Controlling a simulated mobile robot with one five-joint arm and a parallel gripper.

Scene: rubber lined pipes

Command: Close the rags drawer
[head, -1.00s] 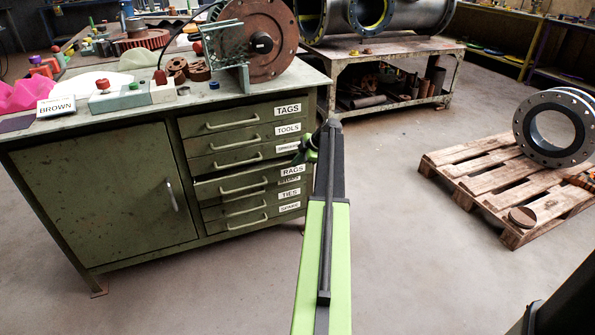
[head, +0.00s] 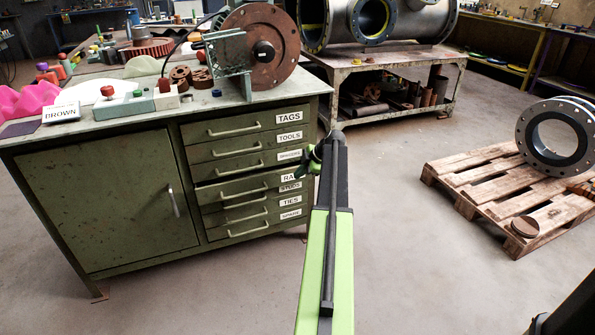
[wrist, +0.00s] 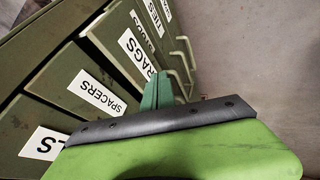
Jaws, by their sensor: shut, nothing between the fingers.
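The green cabinet (head: 110,200) stands at the left in the head view, with a stack of labelled drawers. The rags drawer (head: 232,190) is below the spacers drawer; my gripper hides part of its label. My gripper (head: 306,163) is shut and empty, at the right end of the rags front. Its green fingers (wrist: 158,88) point at that front; contact is unclear.
Other drawers sit above and below, with bar handles sticking out. The cabinet top holds a rusty flanged disc (head: 262,45) and small items. A wooden pallet (head: 500,190) with a pipe flange lies at the right. A metal bench (head: 400,75) stands behind. Floor between is clear.

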